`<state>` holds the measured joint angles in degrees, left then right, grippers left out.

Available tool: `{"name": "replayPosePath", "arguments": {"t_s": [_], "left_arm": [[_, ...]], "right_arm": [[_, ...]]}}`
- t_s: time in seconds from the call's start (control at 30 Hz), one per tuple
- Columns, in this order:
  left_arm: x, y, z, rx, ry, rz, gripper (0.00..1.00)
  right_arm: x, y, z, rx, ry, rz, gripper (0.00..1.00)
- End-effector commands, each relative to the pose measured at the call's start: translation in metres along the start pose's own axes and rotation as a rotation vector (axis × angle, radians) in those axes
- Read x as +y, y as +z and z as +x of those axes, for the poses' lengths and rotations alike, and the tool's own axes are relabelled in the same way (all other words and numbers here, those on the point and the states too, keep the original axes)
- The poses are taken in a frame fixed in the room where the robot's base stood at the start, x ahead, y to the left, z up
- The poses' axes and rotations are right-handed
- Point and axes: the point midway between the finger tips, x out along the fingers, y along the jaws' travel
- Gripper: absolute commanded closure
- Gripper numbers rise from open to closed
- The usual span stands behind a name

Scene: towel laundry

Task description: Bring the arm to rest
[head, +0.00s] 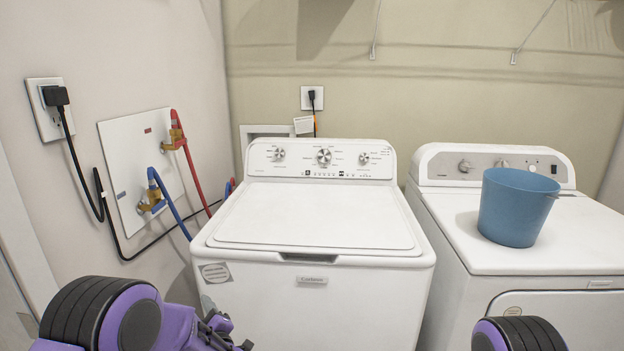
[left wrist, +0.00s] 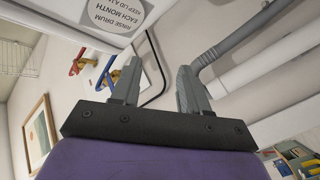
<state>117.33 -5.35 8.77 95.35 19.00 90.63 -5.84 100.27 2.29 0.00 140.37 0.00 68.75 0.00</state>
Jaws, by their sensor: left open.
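My left arm shows at the lower left of the head view, with the left gripper (head: 222,322) in front of the washer's left front edge. In the left wrist view the left gripper (left wrist: 158,85) has its two grey fingers apart with nothing between them. A part of my right arm shows at the bottom right of the head view; its gripper is out of view. The white top-load washer (head: 320,215) stands in the middle with its lid shut. No towel is visible.
A white dryer (head: 585,235) stands at the right with a blue bucket (head: 515,208) on top. Red and blue hoses (head: 170,205) and a black cord (head: 98,205) run along the left wall. The washer lid is clear.

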Motion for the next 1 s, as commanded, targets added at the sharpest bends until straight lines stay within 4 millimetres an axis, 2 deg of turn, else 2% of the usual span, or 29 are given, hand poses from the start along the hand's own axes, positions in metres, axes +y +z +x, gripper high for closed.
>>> {"name": "replayPosePath", "arguments": {"t_s": [0.03,0.1,0.17,0.2,0.23,0.3,0.4,0.5,0.6,0.7,1.0], "left_arm": [[-0.034,0.018,-0.016,-0.097,-0.018,0.083,0.55],[-0.084,0.041,-0.046,-0.255,-0.045,0.204,0.55],[-0.129,0.054,-0.076,-0.388,-0.079,0.297,0.55],[-0.157,0.061,-0.099,-0.476,-0.104,0.355,0.55],[-0.178,0.063,-0.116,-0.541,-0.124,0.395,0.55],[-0.225,0.063,-0.161,-0.687,-0.179,0.482,0.55],[-0.282,0.051,-0.225,-0.875,-0.263,0.586,0.55],[-0.322,0.031,-0.278,-1.007,-0.341,0.657,0.55],[-0.346,0.013,-0.308,-1.066,-0.407,0.693,0.55],[-0.359,0.01,-0.32,-1.085,-0.443,0.703,0.55],[-0.359,0.01,-0.321,-1.085,-0.443,0.705,0.55]], "right_arm": [[0.0,0.0,0.0,0.0,0.0,0.0,1.0],[0.0,0.0,0.0,0.0,0.0,0.0,1.0],[0.0,0.0,0.0,0.0,0.0,0.0,1.0],[0.0,0.0,0.0,0.0,0.0,0.0,1.0],[0.0,0.0,0.0,0.0,0.0,0.0,1.0],[0.0,0.0,0.0,0.0,0.0,0.0,1.0],[0.0,0.0,0.0,0.0,0.0,0.0,1.0],[0.0,0.0,0.0,0.0,0.0,0.0,1.0],[0.0,0.0,0.0,0.0,0.0,0.0,1.0],[0.0,0.0,0.0,0.0,0.0,0.0,1.0],[0.0,0.0,0.0,0.0,0.0,0.0,1.0]]}}
